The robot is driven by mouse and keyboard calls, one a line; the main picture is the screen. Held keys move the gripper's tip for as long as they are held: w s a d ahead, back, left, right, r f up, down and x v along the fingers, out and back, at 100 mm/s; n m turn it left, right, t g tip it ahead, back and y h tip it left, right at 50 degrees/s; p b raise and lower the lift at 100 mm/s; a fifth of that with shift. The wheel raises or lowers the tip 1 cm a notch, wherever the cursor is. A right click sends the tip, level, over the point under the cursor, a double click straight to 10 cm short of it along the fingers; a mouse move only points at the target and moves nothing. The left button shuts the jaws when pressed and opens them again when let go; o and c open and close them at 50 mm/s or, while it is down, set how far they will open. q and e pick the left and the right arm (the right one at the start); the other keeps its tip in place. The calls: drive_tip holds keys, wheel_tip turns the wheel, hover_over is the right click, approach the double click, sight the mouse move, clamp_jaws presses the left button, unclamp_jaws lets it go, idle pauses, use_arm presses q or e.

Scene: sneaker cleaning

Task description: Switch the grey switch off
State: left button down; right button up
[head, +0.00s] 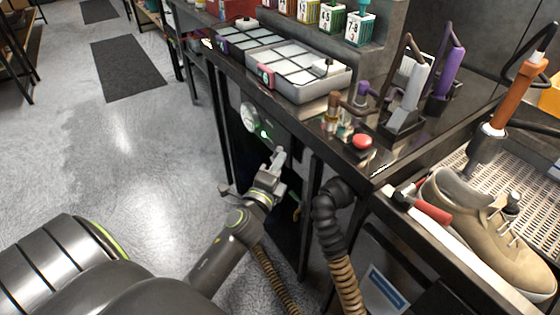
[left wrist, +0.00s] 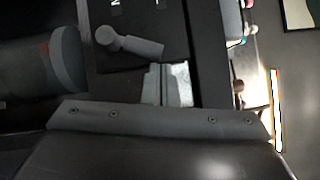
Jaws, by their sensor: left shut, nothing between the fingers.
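My left gripper (head: 279,155) is shut and empty, in front of the dark panel under the workbench. In the left wrist view its closed fingers (left wrist: 167,84) point at a dark surface. A grey lever with a rounded end (left wrist: 129,43), which looks like the grey switch, lies just beyond the fingertips and a little to the left. A gap seems to remain between them, but contact is hard to judge. In the head view a small green light (head: 265,135) glows on the panel above the gripper. My right gripper is not in view.
A black ribbed hose (head: 329,215) hangs right of my left arm. The bench above holds a grey tray (head: 325,88), a red button (head: 362,141) and several brushes. A beige sneaker (head: 485,225) lies at right. Open floor (head: 130,165) is at left.

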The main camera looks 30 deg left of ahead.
use_arm(q)
drive_tip(key=r+p, duration=0.1)
drive_tip(key=p, duration=0.1)
drive_tip(key=r+n+g+p, duration=0.1)
drive_tip(key=p, duration=0.1)
drive_tip(key=shift+w+a+n, duration=0.15)
drive_tip(key=shift+a+n, duration=0.15)
drive_tip(key=shift+a, duration=0.1)
drive_tip(key=shift+w+a+r+n+g+h+p, duration=0.15)
drive_tip(key=shift+w+a+n+g+h+p, duration=0.4)
drive_tip(key=shift+p, duration=1.7)
drive_tip(key=shift+a+r+n+g+y+p, duration=0.15)
drive_tip(key=shift+a+n+g+p, duration=0.5)
drive_tip(key=shift+p, duration=1.6)
drive_tip(key=shift+w+a+r+n+g+h+p, duration=0.25)
drive_tip(key=shift+a+n+p, duration=0.65)
drive_tip(key=shift+p, duration=1.35)
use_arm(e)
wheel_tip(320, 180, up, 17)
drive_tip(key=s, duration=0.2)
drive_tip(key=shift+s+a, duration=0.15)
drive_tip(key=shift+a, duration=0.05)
use_arm(q)
drive_tip(key=shift+d+f, duration=0.1)
drive_tip(key=shift+w, duration=0.1)
